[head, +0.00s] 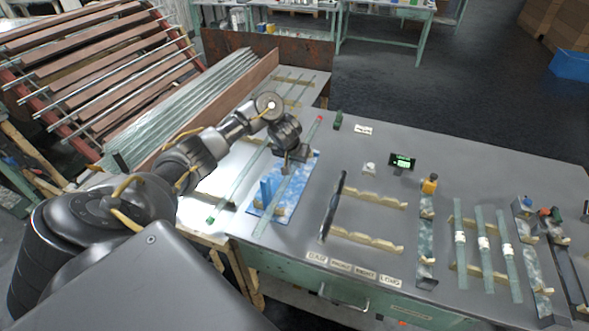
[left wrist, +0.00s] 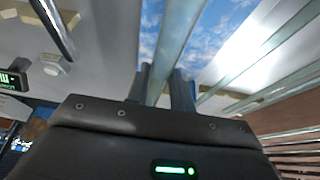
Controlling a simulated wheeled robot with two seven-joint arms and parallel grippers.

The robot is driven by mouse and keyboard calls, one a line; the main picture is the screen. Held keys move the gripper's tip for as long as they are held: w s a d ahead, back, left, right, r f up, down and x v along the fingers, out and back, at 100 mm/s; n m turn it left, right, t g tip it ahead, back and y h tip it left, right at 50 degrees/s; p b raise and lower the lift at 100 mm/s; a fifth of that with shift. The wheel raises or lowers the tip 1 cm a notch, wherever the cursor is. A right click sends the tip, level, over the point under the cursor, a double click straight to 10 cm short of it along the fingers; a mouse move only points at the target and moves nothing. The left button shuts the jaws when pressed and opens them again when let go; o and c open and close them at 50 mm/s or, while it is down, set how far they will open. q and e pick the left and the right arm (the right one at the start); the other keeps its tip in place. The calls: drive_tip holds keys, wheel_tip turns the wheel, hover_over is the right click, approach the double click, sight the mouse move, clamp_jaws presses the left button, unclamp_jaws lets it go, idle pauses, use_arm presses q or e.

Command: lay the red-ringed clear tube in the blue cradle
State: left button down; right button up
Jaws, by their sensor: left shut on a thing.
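The clear tube (head: 276,203) with a red end (head: 319,118) slants over the blue-and-white mottled mat (head: 299,208). My left gripper (head: 286,170) is shut on it near its middle. In the left wrist view the tube (left wrist: 172,40) runs between the two dark fingers (left wrist: 167,85), with the mat behind it. The blue cradle (head: 266,191) stands on the mat, just left of the tube's near part. I cannot tell whether the tube touches the cradle or hangs above it. My right gripper is not in view.
A green-ended tube (head: 236,182) lies left of the mat. Right of it, a dark rod (head: 334,205) crosses wooden notched supports (head: 366,240). Several white-banded tubes (head: 483,243) lie farther right. A small green-lit display (head: 402,161) stands behind. The table's back right is mostly clear.

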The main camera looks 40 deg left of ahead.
sight(294, 169)
use_arm(q)
wheel_tip(294, 169, down, 4)
drive_tip(key=shift+r+b, duration=0.1)
drive_tip(key=shift+b, duration=1.15)
drive_tip(key=shift+r, duration=0.1)
drive_tip(key=shift+f, duration=0.5)
drive_tip(key=c, duration=1.2)
unclamp_jaws()
drive_tip(key=shift+c, duration=0.2)
drive_tip(key=shift+r, duration=0.15)
